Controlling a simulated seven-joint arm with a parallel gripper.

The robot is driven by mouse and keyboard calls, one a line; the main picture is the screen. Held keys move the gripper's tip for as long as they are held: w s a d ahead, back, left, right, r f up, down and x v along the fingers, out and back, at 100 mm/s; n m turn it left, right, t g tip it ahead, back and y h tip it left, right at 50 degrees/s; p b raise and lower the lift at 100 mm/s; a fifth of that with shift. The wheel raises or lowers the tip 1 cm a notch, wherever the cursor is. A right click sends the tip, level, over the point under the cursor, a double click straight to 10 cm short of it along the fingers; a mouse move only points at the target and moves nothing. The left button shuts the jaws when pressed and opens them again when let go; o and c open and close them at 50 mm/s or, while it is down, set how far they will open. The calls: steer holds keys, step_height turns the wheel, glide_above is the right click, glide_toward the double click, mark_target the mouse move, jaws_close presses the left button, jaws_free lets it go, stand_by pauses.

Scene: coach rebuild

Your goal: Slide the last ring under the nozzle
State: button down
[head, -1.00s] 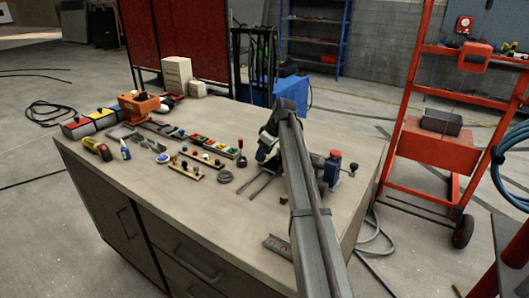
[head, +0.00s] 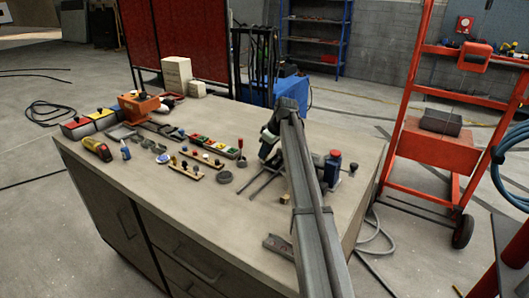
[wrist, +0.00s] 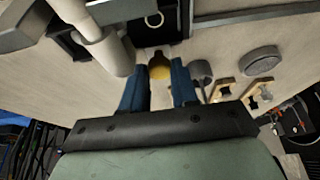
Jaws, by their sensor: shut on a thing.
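The piece is mostly hidden between the fingertips. A small pale ring (wrist: 153,27) shows just beyond, against a dark fixture (wrist: 150,34); I cannot tell if it is the ring the task names. A pale grey cylinder (wrist: 104,50) stands left of the fingers and may be the nozzle. In the head view my arm hides the fingertips and most of the fixture.
A grey round disc (wrist: 261,60) lies right of the fingers. On the workbench (head: 200,215), a blue bottle-like part with a red cap (head: 333,165) stands right of my arm. Wooden strips with knobs (head: 200,172) and coloured bins (head: 92,122) lie left. The front bench is mostly clear.

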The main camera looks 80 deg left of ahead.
steer(key=shift+w+a, duration=0.95)
steer(key=shift+d, duration=0.1)
steer(key=c, duration=0.8)
jaws_free()
steer(key=shift+c, duration=0.2)
steer(key=v, duration=1.4)
steer(key=shift+s, duration=0.1)
